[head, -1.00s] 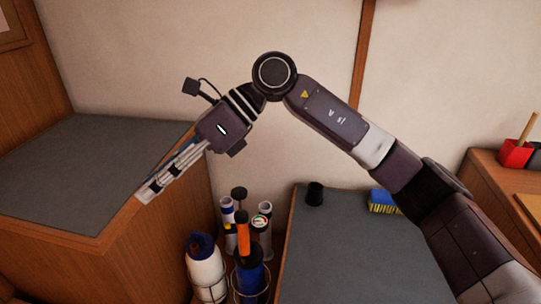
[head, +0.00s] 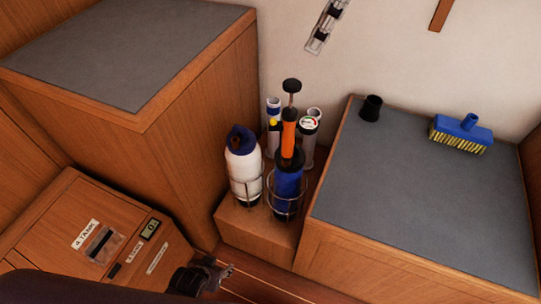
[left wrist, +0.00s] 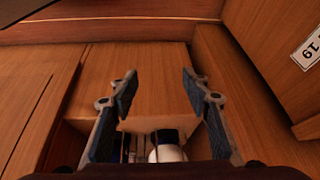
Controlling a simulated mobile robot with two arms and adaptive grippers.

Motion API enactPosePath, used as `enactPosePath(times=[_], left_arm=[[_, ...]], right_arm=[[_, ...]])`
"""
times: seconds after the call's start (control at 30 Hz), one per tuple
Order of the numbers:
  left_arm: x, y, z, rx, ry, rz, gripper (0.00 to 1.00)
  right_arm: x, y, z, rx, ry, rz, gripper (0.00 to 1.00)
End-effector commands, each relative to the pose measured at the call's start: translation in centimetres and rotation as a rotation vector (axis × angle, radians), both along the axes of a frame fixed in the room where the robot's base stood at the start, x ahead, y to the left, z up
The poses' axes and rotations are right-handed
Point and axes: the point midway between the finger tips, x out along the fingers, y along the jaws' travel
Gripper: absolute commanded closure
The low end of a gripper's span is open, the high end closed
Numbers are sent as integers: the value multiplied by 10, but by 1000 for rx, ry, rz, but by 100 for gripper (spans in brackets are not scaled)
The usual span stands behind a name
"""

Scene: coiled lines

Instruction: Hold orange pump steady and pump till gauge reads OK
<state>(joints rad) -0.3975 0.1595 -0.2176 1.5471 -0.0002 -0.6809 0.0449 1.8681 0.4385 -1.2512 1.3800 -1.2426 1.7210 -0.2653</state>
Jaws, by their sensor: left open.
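The orange pump (head: 288,137) stands upright in the cluster of bottles, its black handle knob (head: 292,86) raised on a thin rod. A round gauge (head: 309,124) with a white, green and red dial is beside it; its reading is too small to make out. The pump's lower part is hidden behind a blue bottle. My left gripper (head: 220,274) is low in front of the cluster, apart from the pump; in the left wrist view it is open and empty (left wrist: 158,78).
A white bottle (head: 244,165) and the blue bottle (head: 288,186) sit in wire rings on a wooden step (head: 257,232). Grey-topped cabinets stand left (head: 120,50) and right (head: 420,205); the right one holds a black cup (head: 371,107) and a blue brush (head: 461,134).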

Motion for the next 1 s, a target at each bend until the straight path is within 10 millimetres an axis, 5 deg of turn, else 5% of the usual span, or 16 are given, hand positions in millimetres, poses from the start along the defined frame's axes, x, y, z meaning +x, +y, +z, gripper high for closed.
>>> enactPosePath(times=[0.2, 0.4, 0.7, 0.83, 1.0], left_arm=[[92, -30, 94, -80, -328, -78, 56], [141, -71, 195, -195, -607, -167, 56], [151, -130, 335, -397, -924, -303, 56], [145, -143, 368, -454, -993, -340, 56], [145, -152, 384, -484, -1026, -355, 56]], right_arm=[[0, 1, 0, 1, 0, 1, 71], [0, 1, 0, 1, 0, 1, 71], [0, 1, 0, 1, 0, 1, 71], [0, 1, 0, 1, 0, 1, 71], [0, 1, 0, 1, 0, 1, 71]])
